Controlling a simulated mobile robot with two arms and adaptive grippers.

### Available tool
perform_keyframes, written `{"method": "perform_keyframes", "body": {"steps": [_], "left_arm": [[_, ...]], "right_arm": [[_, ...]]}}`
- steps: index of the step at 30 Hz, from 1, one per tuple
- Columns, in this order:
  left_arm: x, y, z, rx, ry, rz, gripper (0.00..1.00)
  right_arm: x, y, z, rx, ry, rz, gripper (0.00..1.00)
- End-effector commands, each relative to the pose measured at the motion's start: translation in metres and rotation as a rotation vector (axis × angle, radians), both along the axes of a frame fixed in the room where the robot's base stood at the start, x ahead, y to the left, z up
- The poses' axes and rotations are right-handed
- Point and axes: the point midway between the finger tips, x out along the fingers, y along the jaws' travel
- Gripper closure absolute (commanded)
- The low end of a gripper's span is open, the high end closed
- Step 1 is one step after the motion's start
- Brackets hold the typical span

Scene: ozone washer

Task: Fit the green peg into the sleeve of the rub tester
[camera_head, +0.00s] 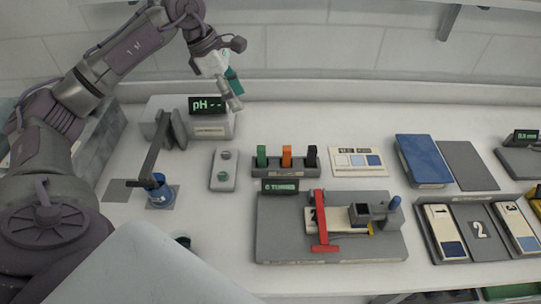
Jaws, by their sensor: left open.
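The green peg (262,155) stands upright at the left end of a dark rack (285,172), beside an orange peg (287,156) and a black peg (311,156). The rub tester (275,232) is a grey base in front of the rack, with a red T-shaped arm (320,222) across it. A dark square block with an opening on top, seemingly the sleeve (358,212), stands right of the red arm and looks empty. My left gripper (231,92) is open and apart from the peg, up behind and left of the rack. My right gripper is out of view.
A pH meter (208,106) stands below my left gripper, with a blue cup (160,190) in front. A grey block with round knobs (223,170) sits left of the rack. Color cards (357,161), a blue pad (424,160) and a numbered tray (472,200) fill the right.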

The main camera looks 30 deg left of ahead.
Motion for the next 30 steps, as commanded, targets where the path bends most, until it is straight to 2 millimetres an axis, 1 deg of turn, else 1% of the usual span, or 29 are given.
{"method": "perform_keyframes", "body": {"steps": [1, 4, 9, 12, 14, 17, 21, 27, 30], "left_arm": [[0.0, 0.0, -0.014, 0.0, 0.0, 0.0, 0.46], [0.0, 0.0, -0.027, -0.001, -0.001, 0.0, 0.46], [0.0, 0.0, -0.048, -0.001, -0.001, 0.0, 0.46], [0.0, 0.0, -0.058, -0.001, -0.001, 0.0, 0.46], [0.0, -0.001, -0.06, -0.001, -0.001, 0.0, 0.46], [0.001, -0.004, -0.067, -0.002, 0.001, -0.001, 0.46], [0.006, -0.013, -0.09, -0.003, 0.005, -0.002, 0.46], [0.013, -0.025, -0.123, -0.003, 0.003, -0.002, 0.46], [0.015, -0.027, -0.132, -0.001, 0.0, 0.0, 0.46]], "right_arm": [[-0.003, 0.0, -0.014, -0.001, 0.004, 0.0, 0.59], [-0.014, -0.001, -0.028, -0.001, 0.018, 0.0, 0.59], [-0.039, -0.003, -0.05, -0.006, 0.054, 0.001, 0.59], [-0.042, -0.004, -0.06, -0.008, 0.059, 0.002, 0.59], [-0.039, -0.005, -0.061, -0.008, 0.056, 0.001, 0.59], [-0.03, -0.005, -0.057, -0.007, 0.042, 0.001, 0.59], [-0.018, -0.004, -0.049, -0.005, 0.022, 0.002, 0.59], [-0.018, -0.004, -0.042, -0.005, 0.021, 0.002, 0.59], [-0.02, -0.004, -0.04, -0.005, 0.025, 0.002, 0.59]]}}
